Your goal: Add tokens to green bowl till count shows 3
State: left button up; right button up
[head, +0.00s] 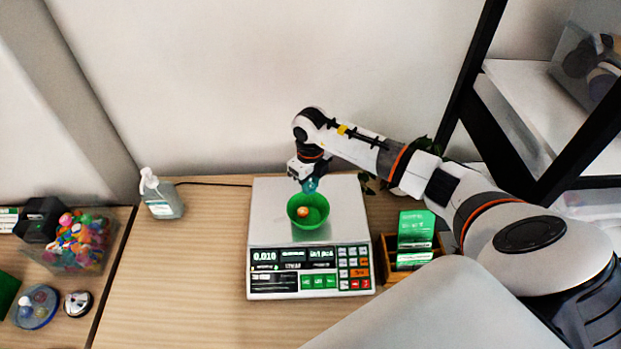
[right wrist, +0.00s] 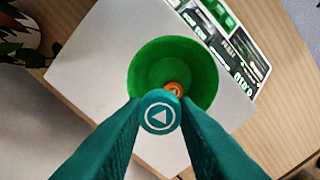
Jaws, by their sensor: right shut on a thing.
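The green bowl (head: 318,221) stands upright on the plate of a white counting scale (head: 262,205). An orange token (head: 303,212) lies in the bowl; it also shows in the right wrist view (right wrist: 175,88). My right gripper (head: 309,185) is above the bowl's far side. In the right wrist view its teal fingers are shut on a teal token (right wrist: 159,114) with a white triangle in a ring, held over the bowl's rim. The scale's left display (head: 264,256) reads about 0.010; the other displays are too small to read surely. My left gripper is not in view.
A clear bin (head: 75,250) of colourful items and a dish (head: 36,306) are at the left. A pump bottle (head: 162,197) stands at the back. A wooden box with green packs (head: 415,232) is right of the scale. The table between bottle and scale is clear.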

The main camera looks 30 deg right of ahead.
jog(key=shift+f, duration=0.3)
jog(key=o, duration=1)
jog(key=shift+r, duration=0.1)
notch_tip(320, 180, up, 12)
jog(key=b, duration=0.3)
